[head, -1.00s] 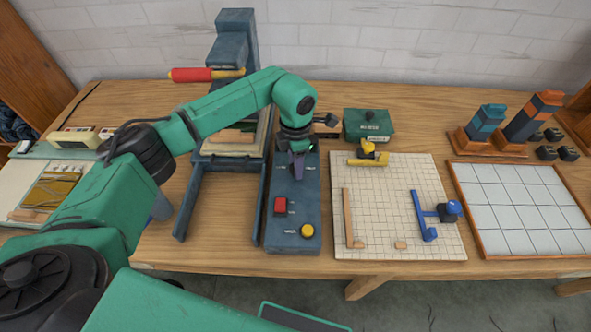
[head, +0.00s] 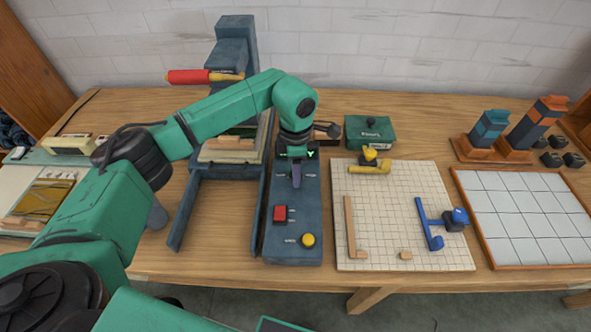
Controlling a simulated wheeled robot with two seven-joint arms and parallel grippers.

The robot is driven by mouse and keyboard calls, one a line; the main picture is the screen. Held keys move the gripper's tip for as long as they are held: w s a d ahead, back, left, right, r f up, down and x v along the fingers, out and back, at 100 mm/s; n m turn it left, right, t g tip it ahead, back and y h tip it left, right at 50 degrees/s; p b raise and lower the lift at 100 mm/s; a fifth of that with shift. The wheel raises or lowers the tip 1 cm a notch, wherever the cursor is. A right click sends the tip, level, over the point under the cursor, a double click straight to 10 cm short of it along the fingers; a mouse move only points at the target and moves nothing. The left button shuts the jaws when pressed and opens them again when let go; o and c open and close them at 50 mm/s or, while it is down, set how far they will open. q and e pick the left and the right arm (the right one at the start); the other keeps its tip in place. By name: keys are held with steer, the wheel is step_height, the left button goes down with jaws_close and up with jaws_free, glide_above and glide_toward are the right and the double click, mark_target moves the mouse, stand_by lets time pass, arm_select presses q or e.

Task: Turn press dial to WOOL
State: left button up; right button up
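The press control panel (head: 293,225) is a dark blue-grey slab on the table beside the press (head: 237,60). It carries a red button (head: 280,214) and a yellow round button (head: 308,240), with small white labels too small to read. My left gripper (head: 296,178) points down at the upper part of the panel, where a dial would be hidden under it. I cannot make out the dial or its setting, nor whether the fingers are open or closed on it. My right gripper is out of view.
The press has a red-handled lever (head: 190,76). A green box (head: 370,132) stands behind the panel to the right. A gridded board (head: 390,215) with yellow and blue pieces lies right of the panel, and a white tiled tray (head: 525,215) beyond it.

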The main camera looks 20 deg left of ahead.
arm_select(q)
steer(key=shift+o, duration=1.2)
